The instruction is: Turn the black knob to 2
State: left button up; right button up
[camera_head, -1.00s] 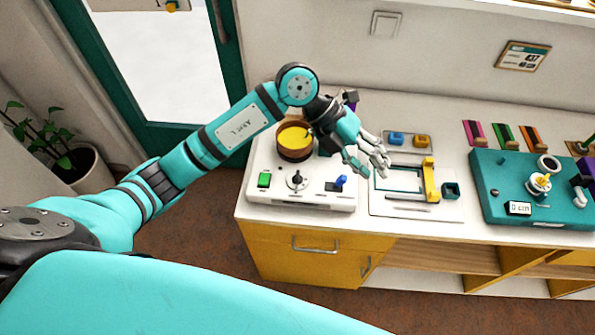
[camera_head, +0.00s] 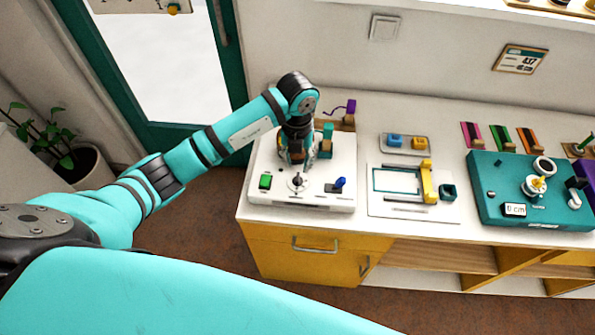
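The black knob (camera_head: 297,181) stands on a pale round dial at the front of the white device (camera_head: 322,203). My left gripper (camera_head: 297,163) points down just behind and above the knob, with its fingertips close to it. A gap between fingertips and knob is too small to judge. The fingers are small and dark here, so I cannot tell whether they are open. The dial's marks are too small to read. The brown pot with yellow inside is mostly hidden behind my gripper. My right gripper is not in view.
A white plate with a yellow slider (camera_head: 428,183) and a teal device (camera_head: 490,206) stand further right. The counter's front edge is close.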

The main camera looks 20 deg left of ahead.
aim_at(298, 177)
pick_arm(q)
notch_tip(298, 177, down, 7)
jog(key=shift+f+p, duration=0.15)
jog(key=shift+p, duration=0.45)
grip_shut()
